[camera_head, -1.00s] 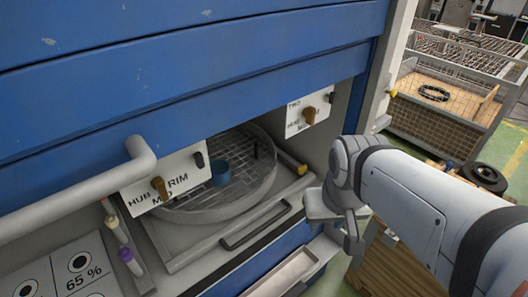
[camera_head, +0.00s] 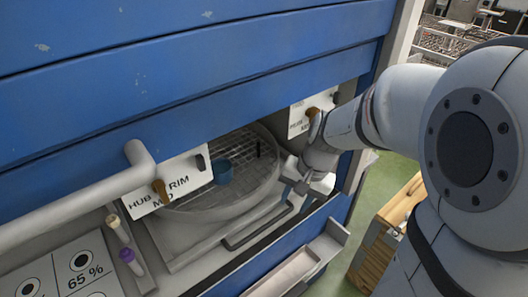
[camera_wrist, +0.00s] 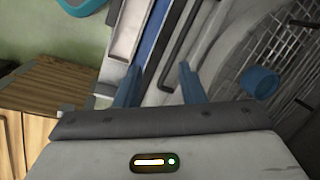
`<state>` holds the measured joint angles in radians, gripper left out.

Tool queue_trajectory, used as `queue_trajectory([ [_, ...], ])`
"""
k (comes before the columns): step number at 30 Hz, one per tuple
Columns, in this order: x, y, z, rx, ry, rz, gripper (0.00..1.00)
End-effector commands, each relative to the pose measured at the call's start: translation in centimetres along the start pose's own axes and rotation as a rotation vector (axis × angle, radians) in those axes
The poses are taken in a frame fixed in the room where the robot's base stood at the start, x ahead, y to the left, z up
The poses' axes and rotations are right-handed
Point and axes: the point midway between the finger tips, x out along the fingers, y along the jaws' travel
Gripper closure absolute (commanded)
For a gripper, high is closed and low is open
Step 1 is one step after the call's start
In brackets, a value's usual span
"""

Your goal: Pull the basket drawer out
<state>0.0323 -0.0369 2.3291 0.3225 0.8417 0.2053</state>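The basket drawer (camera_head: 185,252) is a grey tray in the opening of the blue cabinet, carrying a round wire-mesh basket (camera_head: 187,206). A dark bar handle (camera_head: 260,226) runs along its front edge. The basket holds a blue cup-like piece (camera_head: 221,172), which also shows in the wrist view (camera_wrist: 262,82). My gripper (camera_head: 303,187) is by the right end of the handle. In the wrist view, my two blue fingers (camera_wrist: 158,72) are apart with nothing gripped between them. The handle (camera_wrist: 183,48) runs close to the right fingertip; I cannot tell if they touch.
The blue shutter (camera_head: 190,75) hangs over the opening, with a grey bar (camera_head: 75,200) at its left. Label plates (camera_head: 170,183) hang below it. A light trough (camera_head: 285,272) juts out below the drawer. A wooden crate (camera_head: 385,245) stands on the green floor at right.

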Motion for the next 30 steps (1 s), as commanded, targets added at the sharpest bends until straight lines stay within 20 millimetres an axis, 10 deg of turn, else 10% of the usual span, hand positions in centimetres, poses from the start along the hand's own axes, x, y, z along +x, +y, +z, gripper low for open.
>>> queue_trajectory([
  [12,9.1,-2.0,-5.9,0.456,-0.195,-0.076,0.64],
  [30,16.2,-2.8,-5.2,0.499,-0.211,-0.080,0.64],
])
